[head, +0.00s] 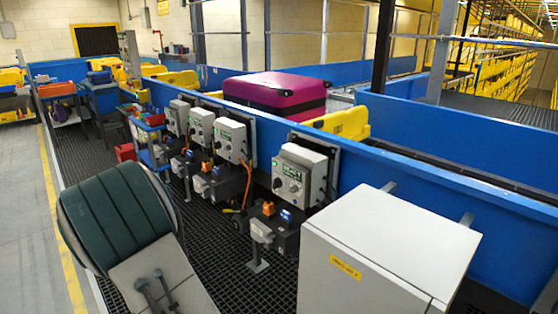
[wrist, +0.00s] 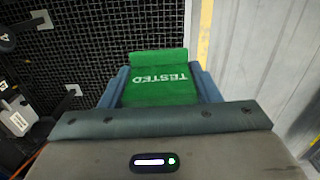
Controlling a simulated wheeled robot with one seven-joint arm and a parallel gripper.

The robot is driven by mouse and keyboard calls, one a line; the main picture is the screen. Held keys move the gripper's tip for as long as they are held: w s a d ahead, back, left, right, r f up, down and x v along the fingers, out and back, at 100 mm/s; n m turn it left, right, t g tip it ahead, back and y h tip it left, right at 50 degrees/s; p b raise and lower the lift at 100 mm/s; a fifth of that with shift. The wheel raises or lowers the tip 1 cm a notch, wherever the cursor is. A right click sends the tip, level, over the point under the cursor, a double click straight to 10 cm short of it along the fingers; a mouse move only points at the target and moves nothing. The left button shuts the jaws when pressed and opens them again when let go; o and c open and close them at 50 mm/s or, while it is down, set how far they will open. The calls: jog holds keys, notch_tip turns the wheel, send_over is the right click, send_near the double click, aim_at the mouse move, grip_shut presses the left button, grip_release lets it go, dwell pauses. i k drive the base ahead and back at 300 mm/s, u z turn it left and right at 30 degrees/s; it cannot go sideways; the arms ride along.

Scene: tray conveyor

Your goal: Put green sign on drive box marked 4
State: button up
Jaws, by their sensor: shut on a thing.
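The green sign (wrist: 160,98), with white letters reading TESTED, is in my gripper (wrist: 160,80) in the wrist view. The blue-grey fingers are shut on its two sides, and it is held over dark floor grating. A row of grey drive boxes stands along the blue conveyor wall in the head view: the nearest (head: 313,160), another (head: 232,136), one further back (head: 200,127) and the furthest (head: 176,114). Their number marks are too small to read, so I cannot tell which is 4. My gripper and the sign are not clearly visible in the head view.
A large white cabinet (head: 400,235) with a yellow label stands at the front right. A purple suitcase (head: 275,92) lies on the conveyor behind the blue wall (head: 420,170). Motors with orange and blue parts (head: 282,230) sit low by the boxes. Open floor (head: 25,210) is at the left.

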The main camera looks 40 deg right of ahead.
aim_at(302, 151)
jog(key=i, duration=2.35)
jog(key=z, duration=3.45)
jog(key=i, duration=0.1)
jog(key=z, duration=0.1)
